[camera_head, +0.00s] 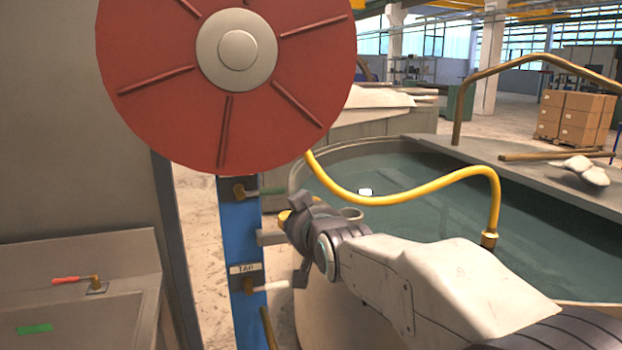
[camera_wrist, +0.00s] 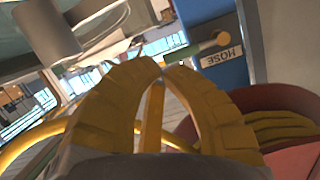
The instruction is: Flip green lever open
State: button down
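The green lever (camera_head: 262,191) sticks out to the right from a brass fitting near the top of the blue panel, just under the red reel. In the wrist view the green lever (camera_wrist: 188,52) runs left from its brass end, above the HOSE label (camera_wrist: 222,57). My gripper (camera_head: 285,217) is beside the panel, a little below and right of the lever. In the wrist view its yellow fingers (camera_wrist: 162,68) have their tips almost together, close to the lever. Nothing shows held between them. Whether the tips touch the lever I cannot tell.
A second, white-handled lever (camera_head: 268,287) by the TAP label sits lower on the blue panel (camera_head: 243,225). The large red reel (camera_head: 160,95) hangs above. A water tank (camera_head: 420,195) with a yellow hose (camera_head: 400,195) is right. A sink with a red-handled tap (camera_head: 75,280) is left.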

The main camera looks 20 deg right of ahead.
aim_at(260, 191)
jog(key=r, duration=0.1)
jog(key=r+t, duration=0.1)
jog(key=r, duration=0.1)
jog(key=r+t, duration=0.1)
jog(key=shift+w+a+r+m, duration=0.2)
jog(key=shift+w+r+m, duration=0.05)
jog(key=shift+w+m, duration=0.15)
jog(key=w+p, duration=0.3)
jog(key=w, duration=0.7)
jog(key=shift+f, duration=0.25)
jog(key=shift+f, duration=0.15)
